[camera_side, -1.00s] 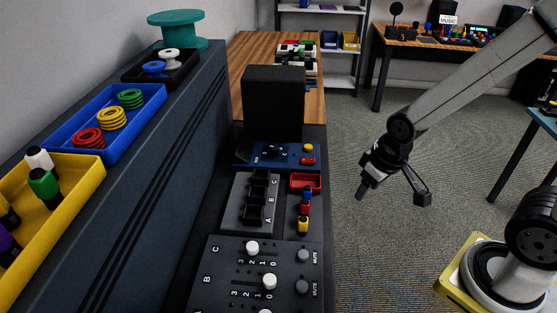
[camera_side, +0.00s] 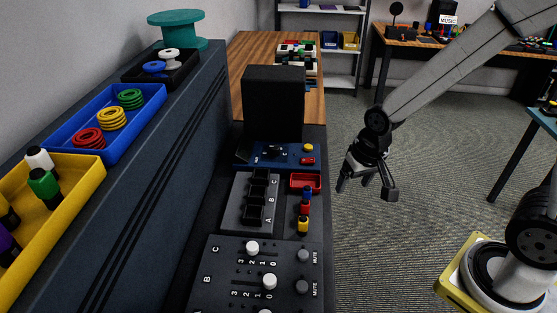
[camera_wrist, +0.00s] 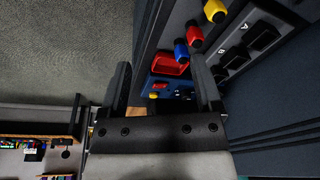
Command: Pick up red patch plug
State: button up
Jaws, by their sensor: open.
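The red patch plug (camera_side: 305,209) stands between a blue plug (camera_side: 307,194) and a yellow plug (camera_side: 303,224), right of the black socket block marked A, B and C. In the wrist view the red plug (camera_wrist: 195,37) is in the upper right, between the yellow plug (camera_wrist: 214,10) and the blue plug (camera_wrist: 181,49). My gripper (camera_side: 365,192) is open and empty, apart from the plugs and to their right in the side view. In the wrist view the open fingers (camera_wrist: 163,80) show in the foreground; the red plug is above and right of the gap.
A small red tray (camera_side: 318,183) lies just behind the plugs. The socket block (camera_side: 238,215) is to their left, and a slider panel (camera_side: 222,264) is in front. A tall black box (camera_side: 273,105) stands behind.

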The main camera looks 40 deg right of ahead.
aim_at(305, 201)
jog(key=w+a+f+m, duration=0.1)
jog(key=w+m, duration=0.2)
jog(key=m, duration=0.1)
jog(key=w+a+f+m+g, duration=0.1)
jog(key=w+f+m, duration=0.1)
jog(key=w+m, duration=0.1)
jog(key=w+a+f+m+g, duration=0.1)
jog(key=w+m, duration=0.2)
jog(key=m, duration=0.2)
jog(key=shift+w+a+f, duration=0.15)
jog(key=shift+a+f, duration=0.1)
jog(key=shift+w+a+f+m, duration=0.25)
jog(key=shift+w+f+m, duration=0.2)
jog(key=shift+m, duration=0.55)
jog(key=shift+f, duration=1.25)
jog(key=shift+d+f, duration=0.1)
jog(key=shift+f, duration=2.5)
